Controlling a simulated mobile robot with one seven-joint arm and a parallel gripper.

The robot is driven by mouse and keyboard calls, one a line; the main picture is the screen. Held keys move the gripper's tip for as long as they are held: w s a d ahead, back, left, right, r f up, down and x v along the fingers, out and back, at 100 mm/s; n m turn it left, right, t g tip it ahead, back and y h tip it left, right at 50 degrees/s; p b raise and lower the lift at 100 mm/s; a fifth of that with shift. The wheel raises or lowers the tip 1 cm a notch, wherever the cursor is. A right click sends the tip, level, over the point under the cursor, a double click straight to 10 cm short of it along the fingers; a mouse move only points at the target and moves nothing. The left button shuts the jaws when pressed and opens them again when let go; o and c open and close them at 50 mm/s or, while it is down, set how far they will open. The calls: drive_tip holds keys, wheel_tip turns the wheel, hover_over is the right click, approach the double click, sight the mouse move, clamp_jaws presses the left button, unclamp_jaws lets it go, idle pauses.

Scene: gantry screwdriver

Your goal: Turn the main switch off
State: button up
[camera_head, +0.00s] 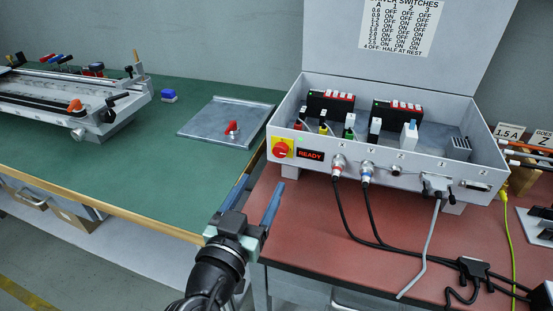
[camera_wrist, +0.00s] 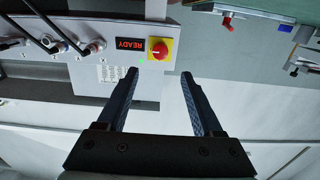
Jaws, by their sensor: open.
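The main switch (camera_head: 281,150) is a red round knob on a yellow square plate at the left end of the grey control box's front panel (camera_head: 319,175). It also shows in the wrist view (camera_wrist: 160,49), upside down, beyond my fingertips. A READY display (camera_head: 310,155) beside it is lit in red, and a small green light shows near it. My gripper (camera_head: 255,195) is open and empty, in front of the box and below the switch. In the wrist view my gripper (camera_wrist: 158,75) has its two fingers apart, with the switch roughly between their tips and not touched.
Cables hang from connectors (camera_head: 366,178) right of the display. The box lid (camera_head: 405,40) stands open above several modules. A grey plate with a red-handled part (camera_head: 233,130) lies on the green table to the left. The red-brown bench (camera_head: 320,240) lies below the box.

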sight(279, 152)
drive_tip(key=x, duration=1)
clamp_jaws()
